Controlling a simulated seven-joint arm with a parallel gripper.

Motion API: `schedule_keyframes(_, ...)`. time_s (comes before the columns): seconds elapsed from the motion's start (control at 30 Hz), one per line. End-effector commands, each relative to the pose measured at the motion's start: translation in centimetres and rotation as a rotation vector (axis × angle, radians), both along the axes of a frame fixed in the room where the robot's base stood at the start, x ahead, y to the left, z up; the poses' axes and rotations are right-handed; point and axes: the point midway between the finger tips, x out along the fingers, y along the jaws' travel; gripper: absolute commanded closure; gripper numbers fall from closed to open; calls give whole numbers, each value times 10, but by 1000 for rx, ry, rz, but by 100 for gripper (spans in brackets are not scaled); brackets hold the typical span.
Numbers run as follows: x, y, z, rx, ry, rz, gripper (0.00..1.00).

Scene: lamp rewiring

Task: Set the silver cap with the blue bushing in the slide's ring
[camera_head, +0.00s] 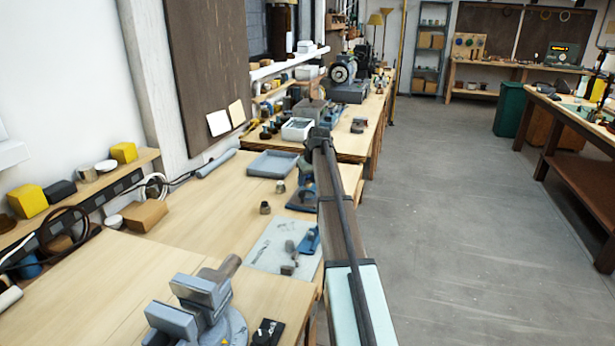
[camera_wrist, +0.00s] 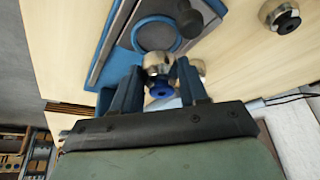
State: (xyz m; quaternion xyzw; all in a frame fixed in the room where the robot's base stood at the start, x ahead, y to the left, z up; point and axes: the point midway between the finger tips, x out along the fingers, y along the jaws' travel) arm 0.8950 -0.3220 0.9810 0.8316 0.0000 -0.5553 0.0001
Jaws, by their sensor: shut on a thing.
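In the wrist view my gripper (camera_wrist: 159,72) is shut on the silver cap (camera_wrist: 157,59), whose blue bushing (camera_wrist: 160,87) faces the camera between the fingers. Just beyond the fingertips is the slide's blue ring (camera_wrist: 156,35), set in a grey slide in a blue frame (camera_wrist: 120,56). The ring looks empty. The held cap overlaps the ring's near edge in the picture; I cannot tell its height above it. In the head view a blue fixture (camera_head: 301,197) shows beside my arm, which hides part of it. My fingers and the held cap cannot be made out there.
A silver cap with a black bushing (camera_wrist: 283,18) stands on the bench to the right in the wrist view. Another metal piece (camera_wrist: 201,67) shows partly behind my right finger.

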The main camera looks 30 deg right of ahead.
Motion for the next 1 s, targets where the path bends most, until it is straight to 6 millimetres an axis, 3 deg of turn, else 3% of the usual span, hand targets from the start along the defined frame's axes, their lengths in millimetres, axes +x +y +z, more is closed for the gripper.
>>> schedule_keyframes(0.5, 0, 0, -25, 0, 0, 0, 91)
schedule_keyframes(1.0, 0, 0, -35, 0, 1, 0, 91)
